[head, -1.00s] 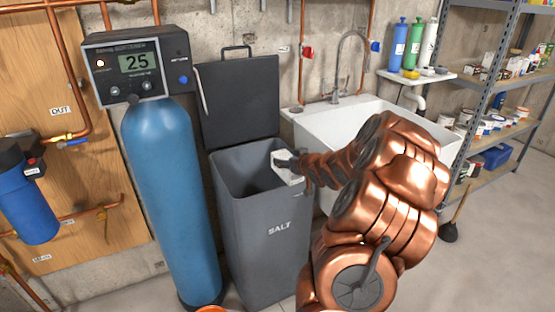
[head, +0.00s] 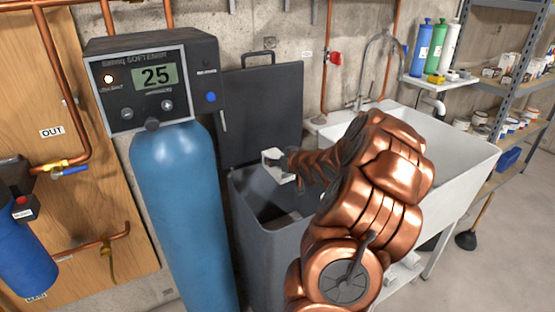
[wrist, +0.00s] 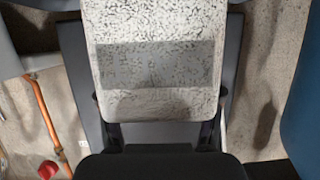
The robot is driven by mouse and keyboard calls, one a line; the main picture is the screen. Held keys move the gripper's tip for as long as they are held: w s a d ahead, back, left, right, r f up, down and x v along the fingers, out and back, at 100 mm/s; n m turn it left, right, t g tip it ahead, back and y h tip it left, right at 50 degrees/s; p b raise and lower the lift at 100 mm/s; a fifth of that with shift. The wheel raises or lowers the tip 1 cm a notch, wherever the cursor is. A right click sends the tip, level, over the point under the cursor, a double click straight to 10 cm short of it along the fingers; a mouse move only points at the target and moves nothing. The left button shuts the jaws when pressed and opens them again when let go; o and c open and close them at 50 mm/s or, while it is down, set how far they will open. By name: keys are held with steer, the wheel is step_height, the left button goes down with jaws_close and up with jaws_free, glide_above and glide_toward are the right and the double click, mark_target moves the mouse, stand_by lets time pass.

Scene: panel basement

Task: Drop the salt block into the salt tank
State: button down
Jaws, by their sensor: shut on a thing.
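The white salt block (head: 274,157) is held in my gripper (head: 284,161), above the opening of the grey salt tank (head: 262,228) in the head view. The gripper is shut on the block; my arm partly hides both. In the wrist view the speckled salt block (wrist: 153,30) fills the upper middle, between the fingers. The tank's dark lid (head: 262,115) stands open behind it, upright against the wall. The tank's right side is hidden by my arm.
The blue softener cylinder (head: 185,200) with its control head (head: 150,85) reading 25 stands close left of the tank. A white sink (head: 440,140) is at the right. Shelves (head: 505,85) stand further right, with a plunger (head: 467,239) on the floor.

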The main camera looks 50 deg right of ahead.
mark_target(288, 176)
steer(key=shift+f+b, duration=2.85)
steer(key=shift+b, duration=0.5)
steer(key=c, duration=0.6)
jaws_free()
steer(key=o, duration=0.5)
steer(key=shift+c, duration=0.2)
steer(key=shift+f, duration=0.1)
steer(key=shift+s, duration=0.1)
steer(key=v, duration=1.2)
